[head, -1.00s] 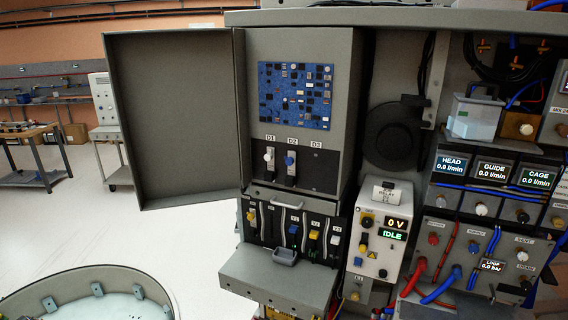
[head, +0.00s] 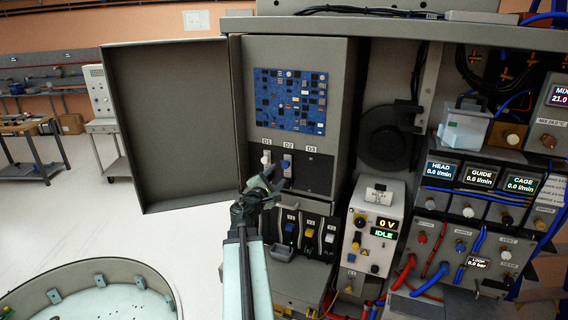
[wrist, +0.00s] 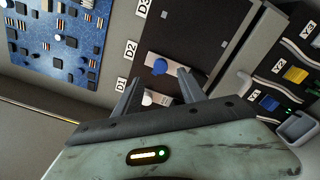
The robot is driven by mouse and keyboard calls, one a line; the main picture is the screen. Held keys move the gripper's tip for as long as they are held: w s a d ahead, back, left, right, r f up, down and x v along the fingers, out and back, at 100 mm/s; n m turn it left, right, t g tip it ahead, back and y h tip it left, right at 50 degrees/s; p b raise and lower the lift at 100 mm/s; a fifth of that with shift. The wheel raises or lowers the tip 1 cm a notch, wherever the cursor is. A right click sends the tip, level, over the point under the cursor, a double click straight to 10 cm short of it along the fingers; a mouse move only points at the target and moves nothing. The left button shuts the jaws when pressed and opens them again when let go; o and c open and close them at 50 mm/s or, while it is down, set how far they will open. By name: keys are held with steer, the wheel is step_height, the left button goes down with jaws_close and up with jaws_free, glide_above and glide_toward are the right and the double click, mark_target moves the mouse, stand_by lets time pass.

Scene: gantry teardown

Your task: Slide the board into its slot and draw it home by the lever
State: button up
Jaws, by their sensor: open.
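A blue circuit board (head: 290,100) stands flat against the grey cabinet above the dark slot panel (head: 318,176). It also shows in the wrist view (wrist: 62,38). Under label D1 is a slider with a white knob (head: 265,160); under D2 is one with a blue knob (wrist: 160,67). D3 shows bare dark panel with no knob. My gripper (head: 268,180) is in front of the D1 and D2 sliders. In the wrist view its open, empty jaws (wrist: 157,80) frame the two knobs; I cannot tell whether they touch.
Below is a rack with blue, yellow and white levers (head: 309,233) and a grey handle (head: 283,251). The open cabinet door (head: 170,125) stands to the left. A meter box reading 0 V, IDLE (head: 372,235) is at right. A round tank (head: 90,292) is at lower left.

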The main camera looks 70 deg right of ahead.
mark_target(284, 165)
steer(key=d, duration=0.7)
steer(key=shift+s+d, duration=0.1)
steer(key=shift+d, duration=0.3)
jaws_close()
steer(key=shift+d, duration=0.1)
